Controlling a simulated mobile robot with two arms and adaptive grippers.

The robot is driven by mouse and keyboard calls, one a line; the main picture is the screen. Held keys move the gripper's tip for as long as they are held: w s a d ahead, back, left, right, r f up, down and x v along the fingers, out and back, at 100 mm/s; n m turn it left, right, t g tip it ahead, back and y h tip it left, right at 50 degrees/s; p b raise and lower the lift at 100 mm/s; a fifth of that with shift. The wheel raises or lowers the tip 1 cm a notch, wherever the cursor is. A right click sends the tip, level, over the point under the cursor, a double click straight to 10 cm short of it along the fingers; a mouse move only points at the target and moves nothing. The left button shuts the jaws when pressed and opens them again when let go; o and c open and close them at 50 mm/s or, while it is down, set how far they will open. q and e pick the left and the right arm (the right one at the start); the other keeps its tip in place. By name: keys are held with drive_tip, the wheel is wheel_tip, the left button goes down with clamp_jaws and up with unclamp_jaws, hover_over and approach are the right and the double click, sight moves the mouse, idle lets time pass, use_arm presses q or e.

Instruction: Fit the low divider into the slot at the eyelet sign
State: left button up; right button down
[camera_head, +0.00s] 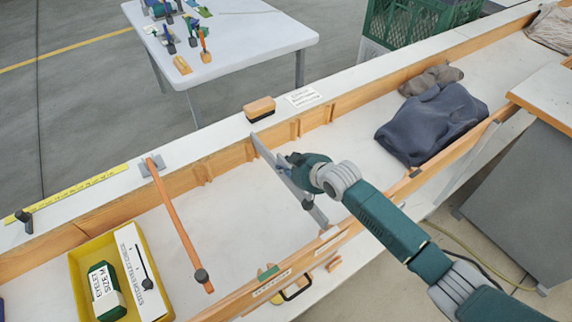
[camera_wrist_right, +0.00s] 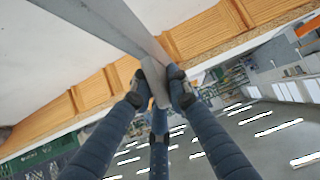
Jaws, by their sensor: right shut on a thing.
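The low divider (camera_head: 267,155) is a long, thin grey board, standing on edge and running across the white trough from the back wall towards the front wall. My right gripper (camera_head: 303,172) is shut on it near its middle. In the right wrist view the grey divider (camera_wrist_right: 110,25) passes above my right gripper (camera_wrist_right: 158,88), with a grey piece between the fingertips. A green and white box (camera_head: 106,291) reading "EYELET SIZE M" lies in the yellow tray. Wooden slot cleats (camera_head: 202,173) line the back wall. Whether the divider's ends sit in a slot I cannot tell. My left gripper is not in view.
An orange bar (camera_head: 178,222) crosses the trough at left, beside the yellow tray (camera_head: 83,262). Dark folded cloth (camera_head: 432,125) lies at right. A wood-topped brush (camera_head: 259,108) and a small printed card (camera_head: 303,96) lie on the back ledge. Labels (camera_head: 272,283) line the front rail.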

drive_tip(key=shift+f+b, duration=3.2)
drive_tip(key=shift+f, duration=1.4)
drive_tip(key=c, duration=1.6)
unclamp_jaws()
drive_tip(key=shift+r+p, duration=2.45)
drive_tip(key=shift+r, duration=0.1)
